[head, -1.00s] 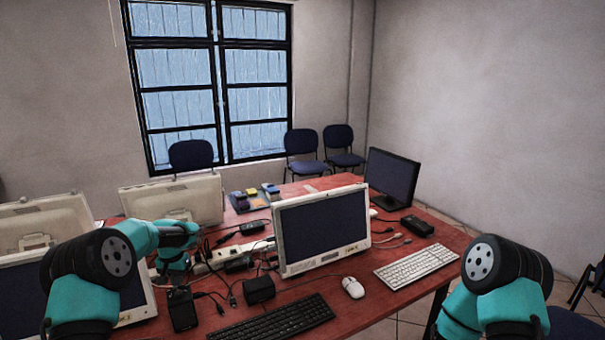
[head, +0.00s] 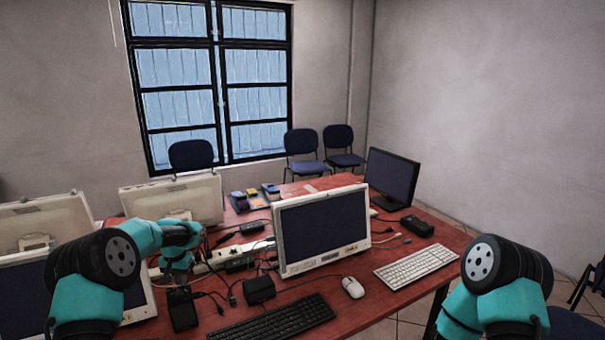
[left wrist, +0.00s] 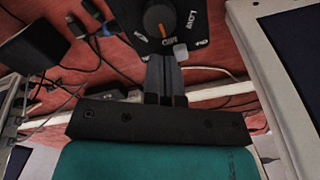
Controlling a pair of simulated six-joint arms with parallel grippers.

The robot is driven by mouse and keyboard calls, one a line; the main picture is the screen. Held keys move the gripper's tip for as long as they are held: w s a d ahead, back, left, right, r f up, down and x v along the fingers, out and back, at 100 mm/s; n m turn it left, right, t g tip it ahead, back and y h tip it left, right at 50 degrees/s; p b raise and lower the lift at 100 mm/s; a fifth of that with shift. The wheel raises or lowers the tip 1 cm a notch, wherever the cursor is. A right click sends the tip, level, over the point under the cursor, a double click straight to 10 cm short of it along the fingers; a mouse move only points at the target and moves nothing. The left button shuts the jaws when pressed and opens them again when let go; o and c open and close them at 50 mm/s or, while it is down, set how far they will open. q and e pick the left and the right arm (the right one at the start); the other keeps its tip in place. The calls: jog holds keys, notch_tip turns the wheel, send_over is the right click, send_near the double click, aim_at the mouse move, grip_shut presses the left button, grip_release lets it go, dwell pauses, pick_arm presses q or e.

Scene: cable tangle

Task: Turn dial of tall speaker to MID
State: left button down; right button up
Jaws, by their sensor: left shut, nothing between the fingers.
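The tall speaker's black face with its dial (left wrist: 158,18) shows at the top of the left wrist view. An orange mark on the dial's knob points down in that picture, towards a label that looks like MID. A LOW label sits to its right. In the head view a dark upright box (head: 183,312), which seems to be the speaker, stands at the table's near left. My left gripper (left wrist: 166,62) is shut and empty, its fingertips at the lower edge of the dial face. Contact cannot be told. My right gripper is out of view.
Cables and a white power strip (head: 225,254) lie around and behind the speaker. A black box (head: 259,290), a black keyboard (head: 275,320) and a white monitor (head: 322,230) are to its right. The back of another monitor (head: 172,199) stands behind.

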pick_arm(q)
jog(key=shift+r, duration=0.1)
jog(key=shift+s+a+r, duration=0.1)
jog(key=shift+r, duration=1.35)
jog(key=shift+a+r, duration=0.1)
jog(key=shift+r, duration=1.35)
